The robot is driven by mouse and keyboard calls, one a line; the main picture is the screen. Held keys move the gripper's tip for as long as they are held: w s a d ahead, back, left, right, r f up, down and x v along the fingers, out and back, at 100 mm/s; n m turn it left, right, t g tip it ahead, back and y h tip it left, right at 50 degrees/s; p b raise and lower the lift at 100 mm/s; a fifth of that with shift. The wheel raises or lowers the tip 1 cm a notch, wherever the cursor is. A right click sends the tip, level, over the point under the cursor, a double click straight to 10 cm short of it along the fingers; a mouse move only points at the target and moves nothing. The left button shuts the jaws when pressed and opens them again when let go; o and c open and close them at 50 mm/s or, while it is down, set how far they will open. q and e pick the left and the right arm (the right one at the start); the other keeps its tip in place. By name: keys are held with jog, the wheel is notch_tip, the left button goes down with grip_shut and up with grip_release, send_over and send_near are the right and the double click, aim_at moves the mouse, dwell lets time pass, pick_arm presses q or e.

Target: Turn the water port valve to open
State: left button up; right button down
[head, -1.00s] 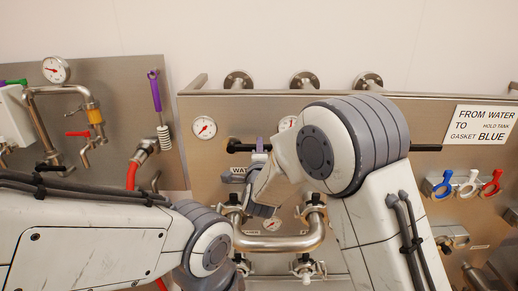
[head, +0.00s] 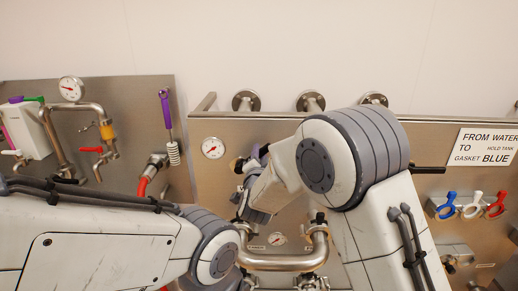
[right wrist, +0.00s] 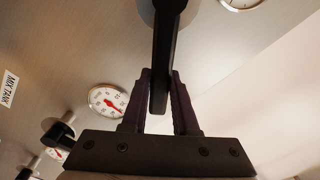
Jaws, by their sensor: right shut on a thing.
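The black lever handle (right wrist: 165,55) of the water port valve runs down between the fingers of my right gripper (right wrist: 160,95) in the right wrist view. The fingers are shut on it from both sides. In the head view my right gripper (head: 254,160) is at the panel, left of my large white arm joint, and the handle is mostly hidden by the gripper and arm. My left arm comes in low at the left, and its gripper is not visible.
A U-shaped steel pipe (head: 285,262) is below my right gripper. A gauge (head: 213,148) is at its left. Another black handle (head: 428,169) sticks out right of my arm. Blue, white and red hooks (head: 470,206) hang farther right. A "MIX TANK" label (right wrist: 9,90) shows in the wrist view.

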jog(key=shift+a+r+n, duration=0.35)
jog(key=shift+r+n, duration=0.05)
jog(key=shift+n, duration=0.1)
pick_arm(q)
jog(key=shift+r, duration=0.5)
pick_arm(e)
jog(key=shift+n, duration=0.3)
jog(key=a+r+n+p, duration=0.1)
jog(key=p, duration=0.1)
jog(key=a+n+p, duration=0.1)
jog(key=n, duration=0.1)
jog(key=shift+a+r+n+p, duration=0.25)
jog(key=shift+r+n+p, duration=0.05)
jog(key=shift+r+p, duration=0.05)
jog(key=shift+a+n, duration=0.2)
jog(key=shift+n, duration=0.2)
pick_arm(q)
notch_tip(320, 180, up, 4)
jog(key=shift+f, duration=0.2)
pick_arm(e)
jog(key=shift+a+f, duration=0.1)
